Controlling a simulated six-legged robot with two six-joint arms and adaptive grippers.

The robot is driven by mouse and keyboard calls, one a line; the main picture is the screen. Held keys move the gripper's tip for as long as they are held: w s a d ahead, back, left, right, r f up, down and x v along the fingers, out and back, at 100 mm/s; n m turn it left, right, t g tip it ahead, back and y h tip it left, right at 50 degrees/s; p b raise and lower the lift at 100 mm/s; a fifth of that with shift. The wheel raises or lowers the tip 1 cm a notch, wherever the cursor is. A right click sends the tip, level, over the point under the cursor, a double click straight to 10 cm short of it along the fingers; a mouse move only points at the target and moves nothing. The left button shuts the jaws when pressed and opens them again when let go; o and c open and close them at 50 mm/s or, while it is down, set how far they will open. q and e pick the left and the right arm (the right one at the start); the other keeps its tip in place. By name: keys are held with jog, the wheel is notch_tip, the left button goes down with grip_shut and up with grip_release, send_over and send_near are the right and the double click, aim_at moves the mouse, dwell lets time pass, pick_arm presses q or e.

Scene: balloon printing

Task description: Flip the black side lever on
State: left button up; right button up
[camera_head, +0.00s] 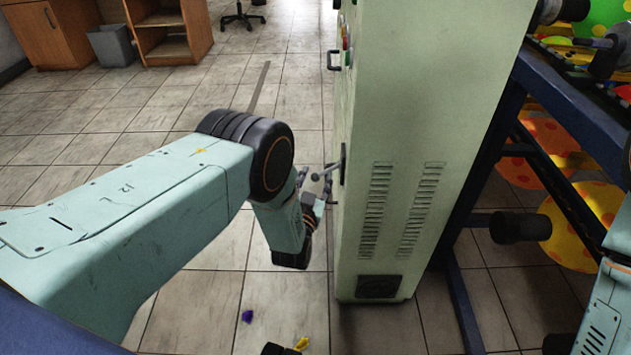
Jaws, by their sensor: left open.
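The pale green control cabinet (415,110) stands upright in the middle right. A black side lever (342,164) sits on its left face, about halfway up, seen nearly edge-on. My left gripper (317,184) is at that face, right beside the lever, with its fingers apart. The fingers overlap the lever's handle in this view, so I cannot tell whether they touch it. The lever's exact position is hard to read. My right gripper is not in view; only part of my right arm shows at the right edge.
A blue frame (580,80) with colourful dotted balloon sheets stands right of the cabinet.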

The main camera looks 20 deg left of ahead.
pick_arm(q)
jog(key=shift+w, duration=0.35)
grip_shut()
dwell(0.3)
jog(key=shift+a, duration=0.1)
